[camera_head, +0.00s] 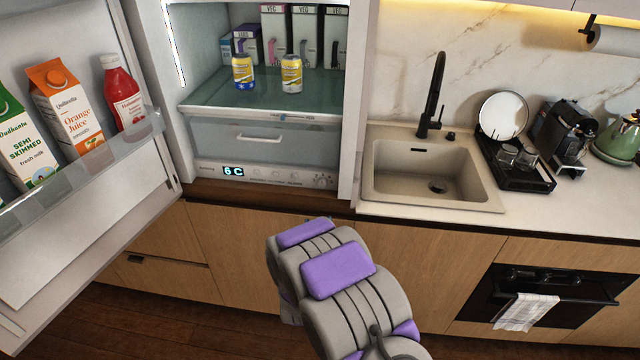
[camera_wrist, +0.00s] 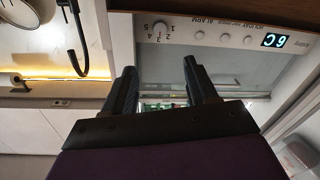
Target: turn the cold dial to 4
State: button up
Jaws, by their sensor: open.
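The cold dial (camera_head: 322,180) is a small round knob at the right end of the fridge's control strip, below the drawer. In the wrist view, which is upside down, the dial (camera_wrist: 159,28) shows with small numbers beside it. Which number it points to is too small to tell. My gripper (camera_wrist: 160,66) is open and empty, its two dark fingers apart, with the dial beyond the fingertips and not touched. In the head view my arm hides the gripper. The display (camera_head: 234,172) reads 6C and also shows in the wrist view (camera_wrist: 287,41).
The open fridge door (camera_head: 75,215) with cartons and a bottle stands at the left. A clear drawer (camera_head: 262,142) is above the strip, with cans on the shelf higher up. A sink (camera_head: 432,172) and counter lie to the right. Round buttons (camera_wrist: 224,39) sit between dial and display.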

jog(key=w, duration=0.4)
jog(key=b, duration=0.2)
send_near(322, 184)
jog(key=w, duration=0.6)
jog(key=shift+w+d+b, duration=0.2)
jog(key=shift+w+b, duration=0.05)
jog(key=shift+b, duration=0.15)
jog(key=shift+w+a, duration=0.2)
jog(key=shift+w, duration=0.35)
jog(key=shift+w+a+f, duration=0.1)
jog(key=shift+w+a, duration=0.15)
jog(key=shift+a, duration=0.2)
jog(key=shift+d, duration=0.45)
jog(key=c, duration=0.3)
jog(key=shift+a, duration=0.2)
jog(key=c, duration=0.8)
